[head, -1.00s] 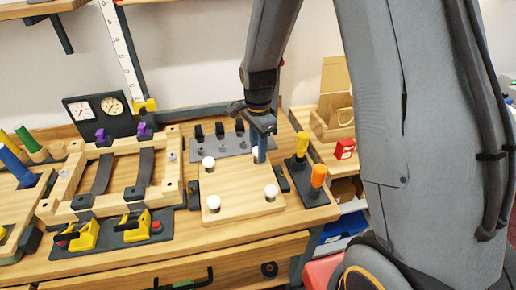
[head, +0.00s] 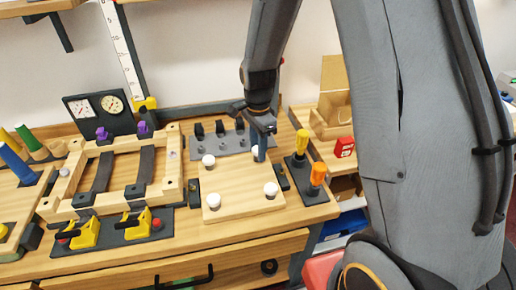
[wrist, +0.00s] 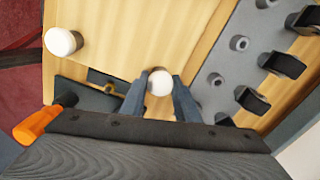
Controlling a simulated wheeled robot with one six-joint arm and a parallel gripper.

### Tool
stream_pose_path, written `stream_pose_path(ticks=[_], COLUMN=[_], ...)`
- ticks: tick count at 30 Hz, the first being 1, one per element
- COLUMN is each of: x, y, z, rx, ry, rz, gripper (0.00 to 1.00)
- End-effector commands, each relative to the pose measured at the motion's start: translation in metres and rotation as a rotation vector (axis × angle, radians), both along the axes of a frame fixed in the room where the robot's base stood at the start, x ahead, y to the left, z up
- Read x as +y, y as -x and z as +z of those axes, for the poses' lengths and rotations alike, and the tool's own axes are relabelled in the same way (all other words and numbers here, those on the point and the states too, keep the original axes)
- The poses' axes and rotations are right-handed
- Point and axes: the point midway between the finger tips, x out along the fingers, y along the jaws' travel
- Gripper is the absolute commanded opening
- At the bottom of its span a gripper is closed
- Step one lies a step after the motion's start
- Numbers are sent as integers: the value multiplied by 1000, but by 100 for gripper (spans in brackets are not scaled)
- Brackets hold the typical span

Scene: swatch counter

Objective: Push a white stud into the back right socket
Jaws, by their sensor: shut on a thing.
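A pale wooden board (head: 238,186) lies on the workbench with a white stud near each corner. My gripper (head: 260,152) points down at the board's back right corner. In the wrist view my gripper (wrist: 160,88) has its two dark fingers on either side of a white stud (wrist: 160,82), shut on it. In the head view the fingers partly cover this stud (head: 254,150). The socket under it is hidden, and I cannot tell how deep the stud sits. Other white studs stand at back left (head: 208,161), front left (head: 213,202) and front right (head: 270,190).
A grey rack with black clips (head: 218,140) stands just behind the board. Yellow- and orange-handled tools (head: 317,176) stand at the right. A wooden frame with yellow clamps (head: 137,222) is at the left. An open cardboard box (head: 335,95) stands at the back right.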

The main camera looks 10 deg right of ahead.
Motion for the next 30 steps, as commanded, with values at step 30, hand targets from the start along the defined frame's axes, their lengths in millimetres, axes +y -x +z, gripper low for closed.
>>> stream_pose_path(ticks=[30], x=[0], y=[0], z=[-5], rx=[0], ry=[0], rz=[0], gripper=[7])
